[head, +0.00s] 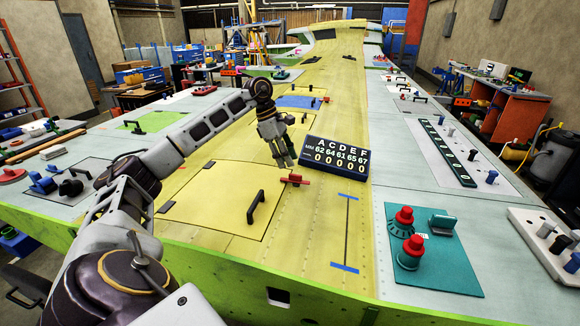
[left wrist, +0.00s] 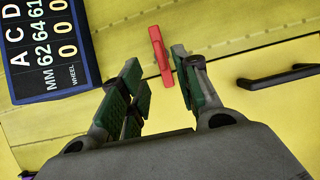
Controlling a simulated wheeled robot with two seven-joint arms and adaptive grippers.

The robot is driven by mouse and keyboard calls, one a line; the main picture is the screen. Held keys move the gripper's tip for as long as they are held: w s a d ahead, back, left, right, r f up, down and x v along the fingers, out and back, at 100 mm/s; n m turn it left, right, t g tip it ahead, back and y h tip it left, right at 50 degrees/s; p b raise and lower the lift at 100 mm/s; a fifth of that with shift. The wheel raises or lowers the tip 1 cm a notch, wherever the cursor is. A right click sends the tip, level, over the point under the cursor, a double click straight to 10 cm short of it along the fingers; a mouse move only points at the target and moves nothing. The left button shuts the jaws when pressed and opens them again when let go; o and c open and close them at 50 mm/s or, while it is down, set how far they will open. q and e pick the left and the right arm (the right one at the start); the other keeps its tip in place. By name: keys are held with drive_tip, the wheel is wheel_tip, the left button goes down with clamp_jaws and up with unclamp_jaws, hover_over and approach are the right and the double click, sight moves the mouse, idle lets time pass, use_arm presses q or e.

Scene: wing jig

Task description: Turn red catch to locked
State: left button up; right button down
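The red catch (head: 294,180) sits at the right edge of the yellow hatch panel (head: 222,210), near the display board. In the left wrist view the red catch (left wrist: 160,54) lies just beyond and between the fingertips, apart from them. My left gripper (head: 284,163) hangs above and slightly behind the catch in the head view, pointing down. In the left wrist view the gripper's green-padded fingers (left wrist: 160,78) are spread with nothing between them. My right gripper is not in view.
A black display board (head: 336,167) with letters and numbers stands just right of the catch. A black handle (head: 256,207) rises from the hatch panel. A teal panel with red knobs (head: 428,250) lies at the right front.

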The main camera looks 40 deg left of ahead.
use_arm(q)
drive_tip(key=v, duration=0.6)
drive_tip(key=shift+s+a+r, duration=0.1)
drive_tip(key=shift+a, duration=0.05)
idle(0.8)
